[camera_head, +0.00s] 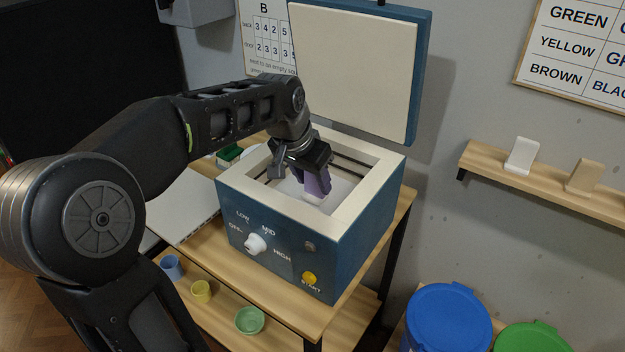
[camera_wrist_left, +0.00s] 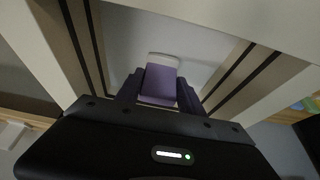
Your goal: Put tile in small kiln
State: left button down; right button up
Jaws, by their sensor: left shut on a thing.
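The small kiln (camera_head: 290,240) is a blue box with a cream rim, standing on a wooden table with its lid (camera_head: 352,70) raised. My left gripper (camera_head: 312,192) reaches down into the kiln's opening. It is shut on a purple tile (camera_head: 318,182), which also shows between the fingers in the left wrist view (camera_wrist_left: 160,82). The tile has a pale end at the top in that view. The pale kiln floor (camera_wrist_left: 205,50) lies below it; I cannot tell whether the tile touches it. My right gripper is not in view.
The kiln front has a white dial (camera_head: 256,244) and a yellow start button (camera_head: 309,278). A wall shelf (camera_head: 550,185) holds sample tiles. Blue (camera_head: 450,318) and green bins stand at lower right.

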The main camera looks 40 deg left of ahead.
pick_arm(q)
jog(key=shift+f, duration=0.3)
jog(key=shift+f, duration=0.2)
jog(key=c, duration=0.7)
grip_release()
jog(key=shift+r, duration=0.15)
jog(key=shift+s+r, duration=0.15)
jog(key=shift+r, duration=0.35)
jog(key=v, duration=1.1)
jog(key=shift+s, duration=0.1)
